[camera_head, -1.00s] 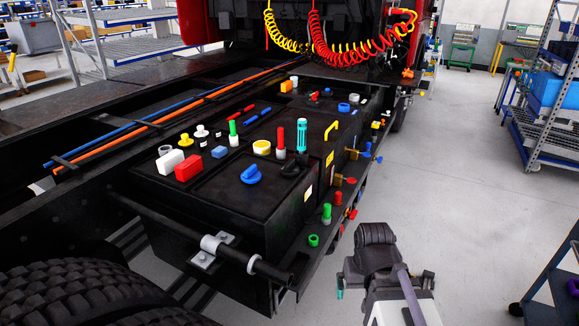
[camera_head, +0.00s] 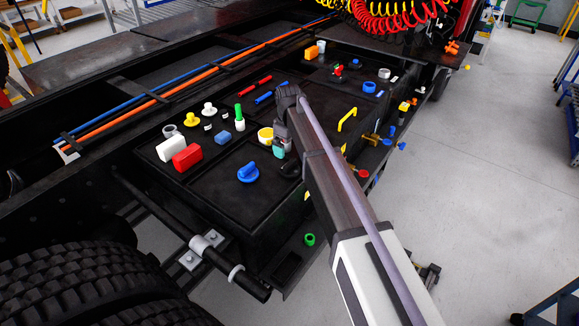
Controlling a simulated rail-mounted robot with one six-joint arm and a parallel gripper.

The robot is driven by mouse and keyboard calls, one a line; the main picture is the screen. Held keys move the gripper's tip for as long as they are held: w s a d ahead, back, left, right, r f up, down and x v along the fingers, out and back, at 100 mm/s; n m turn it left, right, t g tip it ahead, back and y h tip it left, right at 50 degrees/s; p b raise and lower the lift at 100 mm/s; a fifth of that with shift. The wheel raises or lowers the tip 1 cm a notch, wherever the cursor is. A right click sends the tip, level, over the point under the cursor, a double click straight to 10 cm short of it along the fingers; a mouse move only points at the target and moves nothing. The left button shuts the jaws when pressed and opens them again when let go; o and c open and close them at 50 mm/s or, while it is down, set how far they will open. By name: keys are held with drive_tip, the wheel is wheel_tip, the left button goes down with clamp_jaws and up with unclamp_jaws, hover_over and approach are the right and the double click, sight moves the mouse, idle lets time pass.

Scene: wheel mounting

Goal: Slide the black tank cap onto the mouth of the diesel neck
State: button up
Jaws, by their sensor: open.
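A black rounded part (camera_head: 291,169) that looks like the black tank cap lies on the dark tank top, right of the blue cap (camera_head: 248,173). It is partly hidden by my arm. I cannot pick out the diesel neck with certainty.
A yellow round part (camera_head: 265,135) stands close left of my gripper. Red (camera_head: 187,156) and white (camera_head: 171,148) blocks lie farther left. A yellow handle (camera_head: 347,119) stands to the right. My arm covers part of the tank top. Open floor (camera_head: 450,170) lies to the right.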

sight(290, 162)
drive_tip(key=f+b, duration=0.1)
drive_tip(key=f, duration=0.1)
drive_tip(key=f+b, duration=0.3)
drive_tip(key=f, duration=0.1)
drive_tip(key=shift+w+d+b, duration=0.2)
drive_tip(key=shift+w+b, duration=0.05)
drive_tip(key=shift+b, duration=0.15)
wheel_tip(290, 162, down, 5)
drive_tip(key=b, duration=0.5)
drive_tip(key=shift+f, duration=0.1)
drive_tip(key=shift+r, duration=0.25)
drive_tip(key=shift+c, duration=0.3)
drive_tip(key=c, duration=0.8)
wheel_tip(290, 162, up, 10)
drive_tip(key=p, duration=1)
drive_tip(key=shift+r, duration=0.15)
drive_tip(key=shift+f, duration=0.2)
drive_tip(key=o, duration=0.3)
drive_tip(key=c, duration=0.4)
